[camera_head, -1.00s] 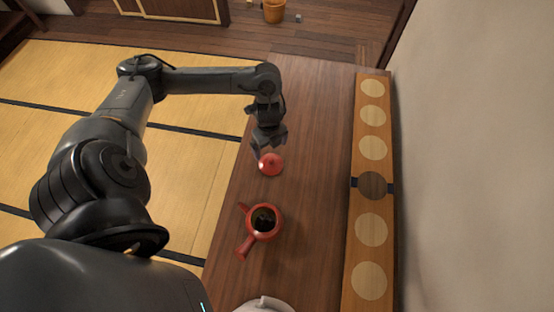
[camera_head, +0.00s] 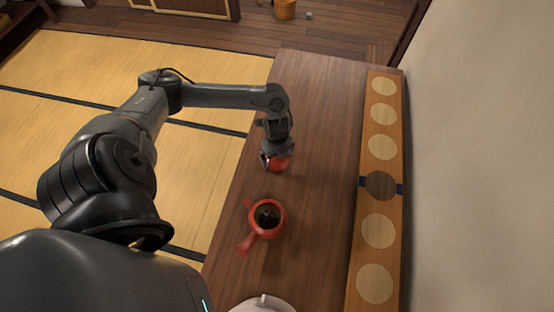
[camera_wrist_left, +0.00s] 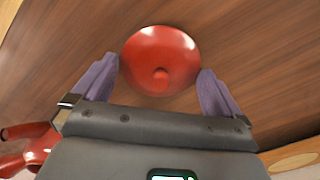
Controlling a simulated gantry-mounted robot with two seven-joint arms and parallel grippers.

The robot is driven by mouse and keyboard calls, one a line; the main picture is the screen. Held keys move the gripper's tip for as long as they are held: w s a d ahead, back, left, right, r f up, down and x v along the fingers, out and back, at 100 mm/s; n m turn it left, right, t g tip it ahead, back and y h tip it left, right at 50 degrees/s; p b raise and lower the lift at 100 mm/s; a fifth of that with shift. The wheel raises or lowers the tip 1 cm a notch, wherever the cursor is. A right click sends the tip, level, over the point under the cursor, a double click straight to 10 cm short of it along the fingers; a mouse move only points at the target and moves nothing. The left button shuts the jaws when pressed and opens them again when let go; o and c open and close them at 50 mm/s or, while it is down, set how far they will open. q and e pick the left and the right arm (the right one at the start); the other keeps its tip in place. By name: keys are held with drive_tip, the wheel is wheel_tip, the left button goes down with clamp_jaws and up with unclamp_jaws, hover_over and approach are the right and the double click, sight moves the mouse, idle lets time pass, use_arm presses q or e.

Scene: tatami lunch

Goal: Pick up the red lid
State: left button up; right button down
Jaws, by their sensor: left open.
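The red lid (camera_head: 280,163) lies on the wooden table, partly hidden behind my left gripper (camera_head: 275,158) in the head view. In the left wrist view the round, glossy red lid (camera_wrist_left: 160,60) shows its small knob, between and just beyond the two fingers. My left gripper (camera_wrist_left: 158,88) is open, with one finger on either side of the lid; I cannot tell whether they touch it. A red teapot (camera_head: 279,221) without a cover, with dark liquid inside, stands nearer on the table; part of it shows at the lower left of the wrist view (camera_wrist_left: 30,145). My right gripper is not in view.
A long wooden board with pale round discs (camera_head: 394,190) runs along the table's right side by the wall. A white lidded object (camera_head: 250,306) is at the bottom edge. The table (camera_head: 325,120) is clear beyond the lid.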

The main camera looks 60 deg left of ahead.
use_arm(q)
drive_tip(key=c, duration=1.1)
drive_tip(key=shift+a, duration=0.1)
drive_tip(key=c, duration=0.3)
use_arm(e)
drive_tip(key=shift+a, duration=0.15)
use_arm(q)
drive_tip(key=shift+s+f, duration=0.1)
drive_tip(key=shift+f, duration=0.05)
